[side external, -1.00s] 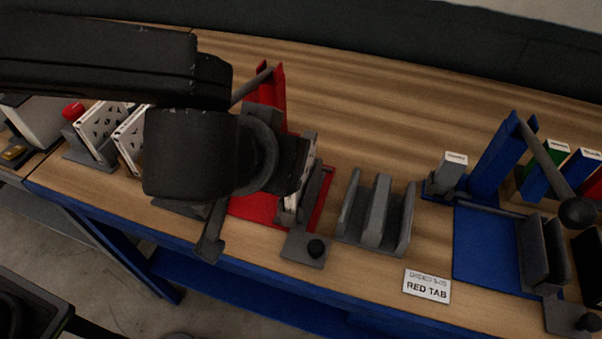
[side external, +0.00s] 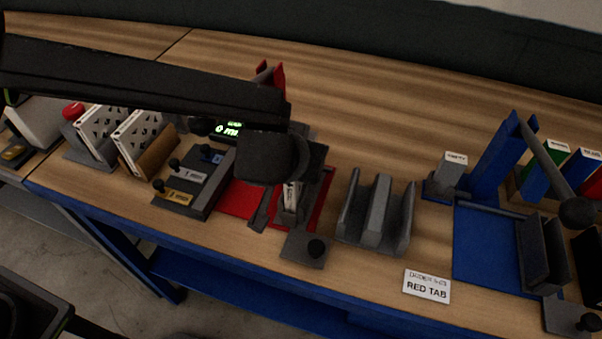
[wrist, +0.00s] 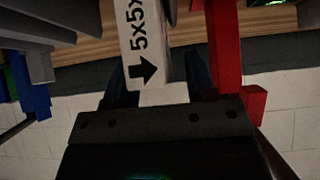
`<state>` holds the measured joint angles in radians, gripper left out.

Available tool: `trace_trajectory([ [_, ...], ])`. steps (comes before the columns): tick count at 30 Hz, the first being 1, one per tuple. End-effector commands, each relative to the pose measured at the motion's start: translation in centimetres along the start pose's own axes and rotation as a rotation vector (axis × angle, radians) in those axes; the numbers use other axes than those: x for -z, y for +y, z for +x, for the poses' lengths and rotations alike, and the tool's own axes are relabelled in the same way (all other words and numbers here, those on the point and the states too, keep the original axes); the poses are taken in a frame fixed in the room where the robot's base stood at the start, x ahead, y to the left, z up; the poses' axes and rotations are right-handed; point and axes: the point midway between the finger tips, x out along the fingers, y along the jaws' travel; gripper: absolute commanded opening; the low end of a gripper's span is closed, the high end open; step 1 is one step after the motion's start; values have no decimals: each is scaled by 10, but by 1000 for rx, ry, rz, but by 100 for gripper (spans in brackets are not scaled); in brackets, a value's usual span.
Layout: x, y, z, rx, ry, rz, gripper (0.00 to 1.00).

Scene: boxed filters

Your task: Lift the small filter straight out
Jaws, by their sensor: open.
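The small filter is a white-edged panel (side external: 291,197) in the red station, mostly hidden by my gripper in the side view. In the wrist view the filter (wrist: 146,45) shows a white edge with "5x5x" and a black arrow. My gripper (side external: 286,203) points down over it. In the wrist view my gripper (wrist: 160,85) is open, with one dark finger on each side of the filter's end. I cannot tell whether either finger touches it. The red station's base (side external: 240,197) shows beside and below my gripper.
A grey slotted rack (side external: 376,215) stands close on the right, with a "RED TAB" card (side external: 427,287) in front. A blue station (side external: 487,245) is farther right. A dark block with levers (side external: 190,188) and white filters (side external: 138,135) stand left. Wood behind the rack is clear.

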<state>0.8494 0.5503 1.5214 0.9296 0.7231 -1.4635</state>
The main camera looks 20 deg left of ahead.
Motion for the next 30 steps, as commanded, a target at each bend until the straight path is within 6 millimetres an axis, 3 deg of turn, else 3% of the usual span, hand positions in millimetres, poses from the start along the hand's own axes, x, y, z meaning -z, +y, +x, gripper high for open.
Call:
trace_trajectory([
  [9,0,0,6,-1,1,-1,50],
  [24,0,0,5,-1,0,-1,2],
  [30,0,0,5,-1,1,-1,0],
])
